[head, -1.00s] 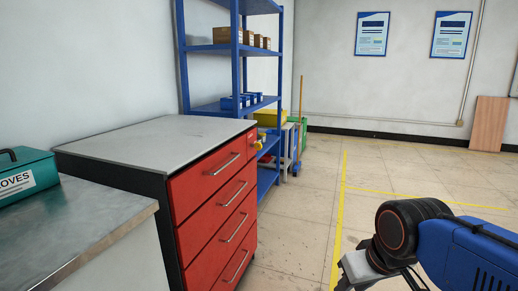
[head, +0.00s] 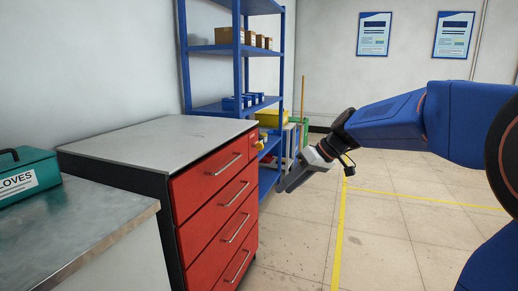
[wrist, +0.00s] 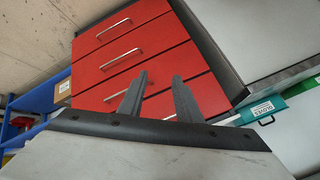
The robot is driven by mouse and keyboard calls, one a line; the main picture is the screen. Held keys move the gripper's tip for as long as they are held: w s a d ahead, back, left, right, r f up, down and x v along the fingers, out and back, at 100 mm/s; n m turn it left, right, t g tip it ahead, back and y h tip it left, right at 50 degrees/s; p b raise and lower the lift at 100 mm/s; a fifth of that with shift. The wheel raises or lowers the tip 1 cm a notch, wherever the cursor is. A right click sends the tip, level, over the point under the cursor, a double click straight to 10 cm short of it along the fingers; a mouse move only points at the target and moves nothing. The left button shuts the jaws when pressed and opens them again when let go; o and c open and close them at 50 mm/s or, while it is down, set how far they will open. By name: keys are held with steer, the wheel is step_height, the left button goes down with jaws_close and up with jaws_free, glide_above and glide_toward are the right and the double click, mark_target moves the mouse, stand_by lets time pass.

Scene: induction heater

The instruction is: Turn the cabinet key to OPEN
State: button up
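The red drawer cabinet (head: 208,190) stands left of centre in the head view, with a grey top and several drawers with bar handles. A small yellow part (head: 260,147), perhaps the key, sticks out at its upper right front edge below a small red panel (head: 252,137). It is too small to read its turn or any marking. My gripper (head: 284,188) is in front of the cabinet's right side, lower than the yellow part and apart from it. In the wrist view my gripper (wrist: 160,78) has its two fingers spread and empty before the red drawers (wrist: 135,55). I cannot make out the key there.
A metal bench (head: 95,222) with a teal gloves box (head: 30,178) is at the near left. A blue shelf rack (head: 212,105) with boxes stands behind the cabinet. The floor right of the cabinet is clear, with yellow lines (head: 340,235).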

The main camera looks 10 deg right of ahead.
steer(key=w+r+n+y, duration=0.1)
steer(key=w+n+y, duration=0.15)
steer(key=w, duration=1.05)
steer(key=n+t+y, duration=0.4)
steer(key=t+y, duration=0.2)
glide_toward(259, 150)
steer(key=x, duration=0.3)
steer(key=r+x, duration=0.1)
steer(key=x, duration=0.6)
steer(key=shift+w+r, duration=0.2)
steer(key=shift+w, duration=0.25)
jaws_close()
